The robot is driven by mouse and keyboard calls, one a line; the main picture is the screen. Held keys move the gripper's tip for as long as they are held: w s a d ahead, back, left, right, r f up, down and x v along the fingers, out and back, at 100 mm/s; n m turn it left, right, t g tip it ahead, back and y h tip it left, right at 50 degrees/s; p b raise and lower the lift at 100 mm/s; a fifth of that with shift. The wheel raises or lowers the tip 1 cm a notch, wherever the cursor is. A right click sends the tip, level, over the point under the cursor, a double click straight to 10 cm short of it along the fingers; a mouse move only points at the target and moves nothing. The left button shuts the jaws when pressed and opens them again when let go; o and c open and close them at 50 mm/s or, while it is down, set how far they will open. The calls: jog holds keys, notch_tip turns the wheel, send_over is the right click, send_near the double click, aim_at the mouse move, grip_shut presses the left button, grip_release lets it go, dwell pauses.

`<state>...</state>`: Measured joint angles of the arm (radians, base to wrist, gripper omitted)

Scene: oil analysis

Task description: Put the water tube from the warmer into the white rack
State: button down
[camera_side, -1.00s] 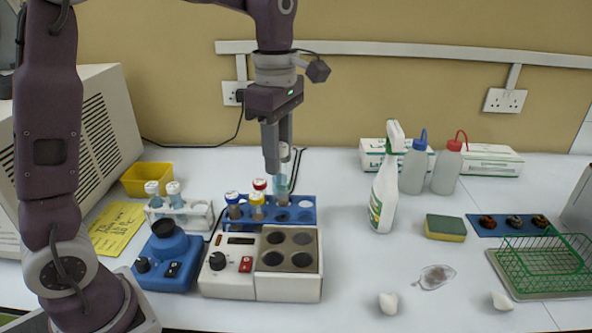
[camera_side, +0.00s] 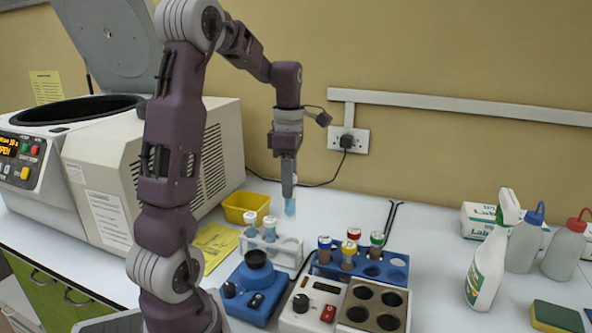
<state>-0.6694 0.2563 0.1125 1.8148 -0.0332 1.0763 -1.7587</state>
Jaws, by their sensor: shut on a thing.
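My gripper (camera_side: 289,193) is shut on a tube with pale blue contents (camera_side: 290,207) and holds it upright in the air. The fingers hide the top of this tube. The white rack (camera_side: 288,258) stands on the bench below and a little left of the held tube. Two white-capped tubes (camera_side: 269,228) stand in its left part, and holes to their right look empty. The warmer (camera_side: 328,290), a beige block with a dial and a red button, stands at the front. Its dark wells (camera_side: 386,298) look empty.
A blue rack (camera_side: 398,258) with several dark, colour-capped tubes (camera_side: 350,250) stands behind the warmer. A blue mixer (camera_side: 254,280) stands in front of the white rack. A yellow tray (camera_side: 246,206) lies behind it. A spray bottle (camera_side: 491,255) stands at the right.

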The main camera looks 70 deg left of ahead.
notch_tip(320, 180, down, 12)
jog(key=shift+f, duration=0.15)
dwell(0.7)
jog(key=c, duration=1)
grip_release()
